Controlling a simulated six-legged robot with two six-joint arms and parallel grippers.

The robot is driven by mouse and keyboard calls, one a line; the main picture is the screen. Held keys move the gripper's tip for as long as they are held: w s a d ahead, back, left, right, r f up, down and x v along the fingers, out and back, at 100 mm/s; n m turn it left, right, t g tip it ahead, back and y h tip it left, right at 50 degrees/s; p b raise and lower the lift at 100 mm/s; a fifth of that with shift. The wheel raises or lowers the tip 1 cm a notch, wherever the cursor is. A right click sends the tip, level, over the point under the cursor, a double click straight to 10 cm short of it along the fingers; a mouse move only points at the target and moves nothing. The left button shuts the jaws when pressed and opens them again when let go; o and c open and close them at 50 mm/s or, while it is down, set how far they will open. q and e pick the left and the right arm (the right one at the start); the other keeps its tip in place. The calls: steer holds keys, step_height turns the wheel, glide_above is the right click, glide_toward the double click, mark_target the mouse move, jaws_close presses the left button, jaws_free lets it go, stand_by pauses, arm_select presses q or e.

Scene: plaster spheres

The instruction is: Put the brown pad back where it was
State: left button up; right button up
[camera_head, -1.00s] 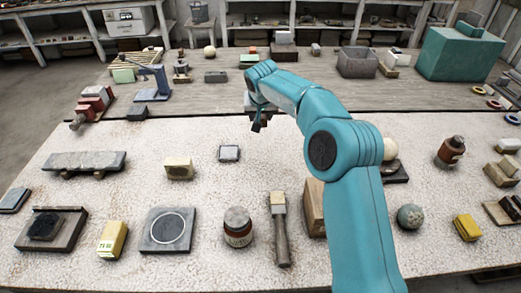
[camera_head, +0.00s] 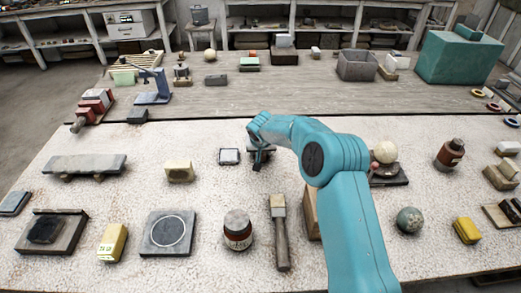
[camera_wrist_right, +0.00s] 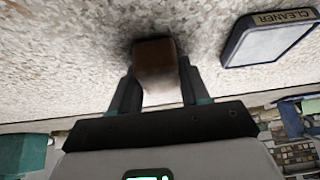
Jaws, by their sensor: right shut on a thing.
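The brown pad (camera_wrist_right: 156,60) is a small brown block between the two dark fingers of my right gripper (camera_wrist_right: 157,72) in the right wrist view. The gripper is shut on it. A dark shadow surrounds the pad on the pale speckled tabletop, so it is close to the surface; I cannot tell whether it touches. In the head view my right gripper (camera_head: 260,158) is low over the pale table, just right of a small grey-topped cleaner pad (camera_head: 229,156). The brown pad is mostly hidden there by the gripper. My left gripper is not in view.
The cleaner pad also shows in the right wrist view (camera_wrist_right: 268,38), apart from the brown pad. A white sphere on a dark base (camera_head: 388,181) is right of my arm.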

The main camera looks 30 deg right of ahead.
steer(key=shift+f+b, duration=0.15)
steer(key=shift+b, duration=0.15)
steer(key=o, duration=1.1)
steer(key=shift+r+p, duration=0.35)
steer(key=shift+r, duration=0.05)
steer(key=b+v, duration=0.2)
steer(key=v, duration=0.9)
steer(key=shift+s+a+r, duration=0.15)
steer(key=shift+a+r, duration=0.05)
steer(key=shift+r, duration=0.1)
